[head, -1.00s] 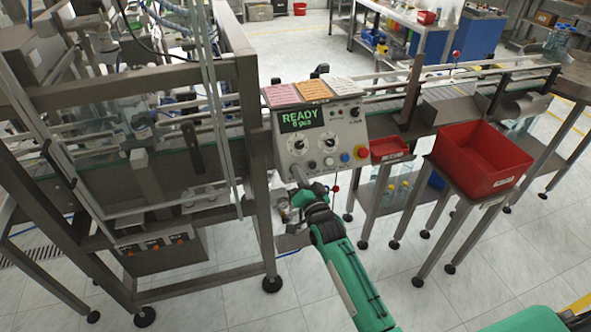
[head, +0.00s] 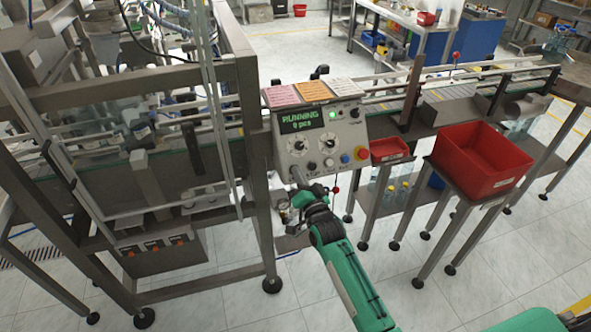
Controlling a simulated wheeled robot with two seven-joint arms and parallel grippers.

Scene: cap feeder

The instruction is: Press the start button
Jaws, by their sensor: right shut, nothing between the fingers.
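The control panel (head: 348,133) stands at the middle, with a dark display (head: 302,120) that reads "RUNNING" and "0 pcs" in green. Below the display are two round dials and a row of small buttons, with a blue button (head: 345,158) and a red button (head: 361,153) at the right. My right gripper (head: 297,174) is shut and empty, its tip at the lower left of the panel front. The tip covers the spot behind it, so the start button is hidden or cannot be told apart. My left gripper is out of view.
A small red tray (head: 389,150) sits right of the panel, and a large red bin (head: 484,160) on a stand is further right. A metal machine frame (head: 255,180) is close at the left of my right arm. The floor in front is clear.

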